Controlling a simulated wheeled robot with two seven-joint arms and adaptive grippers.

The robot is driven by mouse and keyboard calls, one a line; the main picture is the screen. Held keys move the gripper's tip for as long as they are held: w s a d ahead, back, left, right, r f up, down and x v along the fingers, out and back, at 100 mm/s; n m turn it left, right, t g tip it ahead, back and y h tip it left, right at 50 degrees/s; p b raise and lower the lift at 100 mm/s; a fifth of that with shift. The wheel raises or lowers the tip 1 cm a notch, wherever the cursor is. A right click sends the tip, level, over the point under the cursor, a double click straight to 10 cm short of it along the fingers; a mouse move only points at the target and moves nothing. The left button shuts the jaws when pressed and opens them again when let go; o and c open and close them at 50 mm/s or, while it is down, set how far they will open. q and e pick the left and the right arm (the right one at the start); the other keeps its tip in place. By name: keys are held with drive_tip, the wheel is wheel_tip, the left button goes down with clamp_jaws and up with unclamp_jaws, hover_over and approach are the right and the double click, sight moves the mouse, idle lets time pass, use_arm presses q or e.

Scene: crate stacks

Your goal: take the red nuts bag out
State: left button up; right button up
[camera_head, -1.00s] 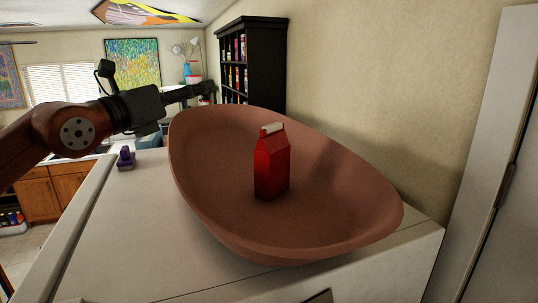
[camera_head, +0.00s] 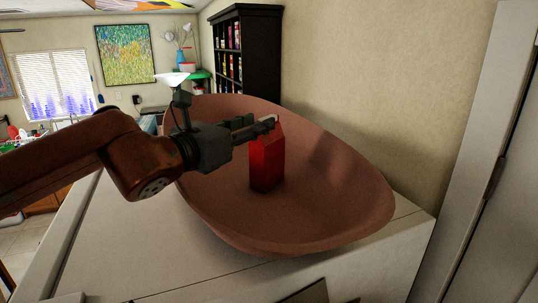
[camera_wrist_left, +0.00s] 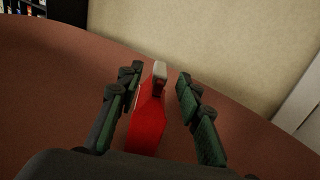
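The red nuts bag (camera_head: 266,165) is a red carton-shaped pack standing upright in a large brown oval bowl (camera_head: 345,205). My left gripper (camera_head: 270,122) reaches in from the left over the bowl, at the top of the bag, and hides part of that top. In the left wrist view the red bag (camera_wrist_left: 148,125) with its pale top edge lies between the two fingers of the left gripper (camera_wrist_left: 157,88). The fingers are open, with a gap visible on the right side; the left finger is close to the bag, and I cannot tell if it touches. My right gripper is not in view.
The bowl stands on a white counter (camera_head: 120,245). A beige wall rises behind it, and a white cabinet door (camera_head: 490,170) is at the right. A black bookshelf (camera_head: 246,55) stands behind the bowl. The counter's front left is clear.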

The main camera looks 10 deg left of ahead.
sight(268, 116)
use_arm(q)
drive_tip(key=p+x, duration=0.1)
drive_tip(key=x, duration=0.3)
drive_tip(key=shift+w+r+p, duration=0.1)
drive_tip(key=shift+w+p, duration=0.05)
drive_tip(key=shift+p, duration=0.25)
drive_tip(key=shift+w+d, duration=0.25)
drive_tip(key=shift+w, duration=0.15)
drive_tip(key=shift+s+a, duration=0.2)
drive_tip(key=shift+c, duration=1)
drive_tip(key=shift+w+d, duration=0.1)
drive_tip(key=shift+d, duration=0.05)
drive_tip(key=c, duration=0.6)
clamp_jaws()
